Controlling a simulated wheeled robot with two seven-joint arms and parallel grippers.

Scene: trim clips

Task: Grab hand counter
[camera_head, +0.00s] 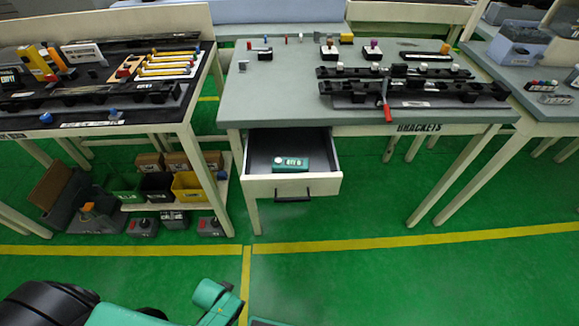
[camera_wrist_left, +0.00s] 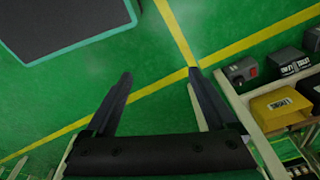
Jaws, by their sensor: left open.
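The hand counter (camera_head: 290,163) is a small green device with a pale display and a round knob. It lies in the open drawer (camera_head: 265,186) under the grey-topped table in the head view. My left gripper (camera_wrist_left: 160,74) is open and empty, with bare green floor and yellow lines between and beyond its two dark fingers. The hand counter is not in the left wrist view. In the head view, green and black parts of my own body show at the bottom left, away from the drawer. My right gripper is not in view.
The drawer has a black handle (camera_head: 292,197). The grey table (camera_head: 270,95) carries dark trim strips and small parts. To its left, a low shelf holds a yellow bin (camera_head: 187,187), also in the wrist view (camera_wrist_left: 283,108). Floor before the drawer is clear.

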